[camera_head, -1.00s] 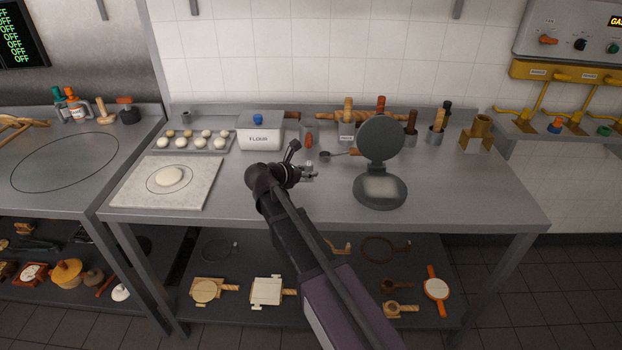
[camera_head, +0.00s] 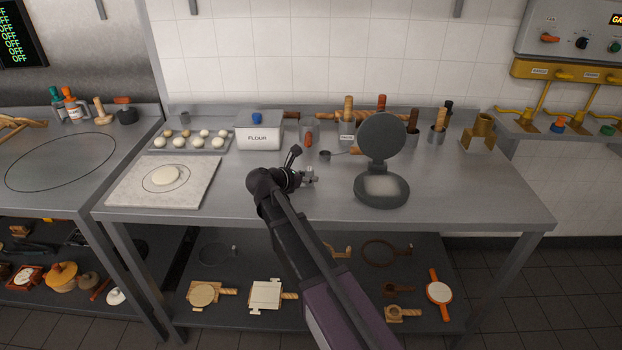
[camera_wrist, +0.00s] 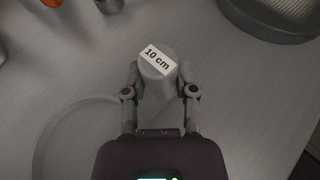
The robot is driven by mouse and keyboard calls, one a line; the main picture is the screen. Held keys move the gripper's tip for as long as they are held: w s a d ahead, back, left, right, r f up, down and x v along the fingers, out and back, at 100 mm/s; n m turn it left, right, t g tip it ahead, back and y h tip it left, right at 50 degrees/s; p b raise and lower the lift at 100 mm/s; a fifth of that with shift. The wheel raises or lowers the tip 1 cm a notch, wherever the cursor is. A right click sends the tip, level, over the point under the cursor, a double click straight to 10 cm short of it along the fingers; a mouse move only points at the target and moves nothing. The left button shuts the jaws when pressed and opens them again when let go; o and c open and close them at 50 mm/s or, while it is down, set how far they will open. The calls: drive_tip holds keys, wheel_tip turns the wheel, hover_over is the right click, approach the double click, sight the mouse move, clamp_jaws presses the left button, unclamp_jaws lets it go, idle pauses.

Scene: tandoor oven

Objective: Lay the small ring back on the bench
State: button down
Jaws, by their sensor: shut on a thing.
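My gripper (camera_head: 309,176) is over the middle of the steel bench (camera_head: 270,205), in front of the flour box. In the wrist view its two fingers (camera_wrist: 159,82) are shut on a grey block labelled "10 cm". The small ring (camera_wrist: 42,140) appears to be attached to this block. Its thin grey band curves to the left below the fingers, and the rest is hidden by my gripper. In the head view the ring cannot be made out behind my arm. I cannot tell whether it touches the bench.
A round dark press (camera_head: 382,188) with its lid up stands to the right. The flour box (camera_head: 259,132) and a ladle (camera_head: 325,155) are behind. A marble board (camera_head: 125,195) with dough lies left. Bench between board and gripper is clear.

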drive_tip(key=shift+f, duration=0.2)
drive_tip(key=shift+c, duration=2)
unclamp_jaws()
drive_tip(key=shift+r, duration=0.1)
drive_tip(key=shift+r, duration=0.1)
drive_tip(key=shift+s+a+r+p, duration=0.3)
drive_tip(key=shift+s+a, duration=0.05)
drive_tip(key=p+v, duration=0.4)
drive_tip(key=v, duration=0.7)
drive_tip(key=shift+s+f, duration=0.1)
